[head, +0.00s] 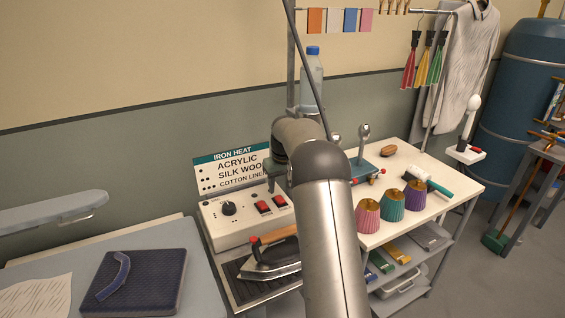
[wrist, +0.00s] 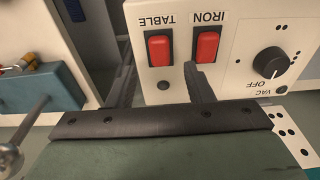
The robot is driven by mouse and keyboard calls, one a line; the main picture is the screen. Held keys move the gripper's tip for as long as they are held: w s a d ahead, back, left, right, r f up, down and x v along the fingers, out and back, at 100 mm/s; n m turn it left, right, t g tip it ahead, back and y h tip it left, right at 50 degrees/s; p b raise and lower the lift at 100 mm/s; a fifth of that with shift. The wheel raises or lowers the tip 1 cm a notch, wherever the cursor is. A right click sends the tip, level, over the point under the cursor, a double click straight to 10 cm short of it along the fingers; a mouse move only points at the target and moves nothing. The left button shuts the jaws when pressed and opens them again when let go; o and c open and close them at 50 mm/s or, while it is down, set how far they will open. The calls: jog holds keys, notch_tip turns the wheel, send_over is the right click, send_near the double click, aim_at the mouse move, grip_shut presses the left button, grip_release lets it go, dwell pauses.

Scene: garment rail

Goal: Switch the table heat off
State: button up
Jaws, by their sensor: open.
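The control box (head: 215,225) stands on the table behind the iron, with two red rocker switches and a black knob. In the wrist view the labels are upside down. The red TABLE switch (wrist: 160,49) is at the left and the red IRON switch (wrist: 206,46) beside it. In the head view the TABLE switch (head: 279,201) is the right one of the pair. My gripper (wrist: 160,72) is open and empty, its fingers apart on either side of the TABLE switch in view. In the head view my gripper (head: 271,187) is just above the switches. I cannot tell contact or which way the rockers are tipped.
The VAC knob (wrist: 270,64) points near OFF. The iron (head: 272,258) with its wooden handle rests in front of the box. A heat sign (head: 235,168) stands behind it. Coloured cones (head: 391,206) and a blue-based tool (head: 362,172) are to the right.

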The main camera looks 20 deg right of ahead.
notch_tip(320, 180, up, 13)
jog(key=s+b, duration=0.1)
jog(key=shift+s+f, duration=0.2)
jog(key=shift+s, duration=0.2)
jog(key=s+a+r, duration=0.2)
jog(key=s+a, duration=0.6)
jog(key=s+a+f, duration=0.3)
jog(key=s+a, duration=0.1)
jog(key=s, duration=0.6)
jog(key=s+a+f, duration=0.4)
jog(key=s, duration=0.7)
jog(key=s+a+f, duration=0.3)
jog(key=s+f, duration=0.1)
jog(key=s, duration=0.7)
jog(key=shift+s+a+f+g, duration=0.2)
jog(key=shift+a+f+g, duration=0.1)
jog(key=shift+a, duration=0.1)
jog(key=shift+r, duration=0.1)
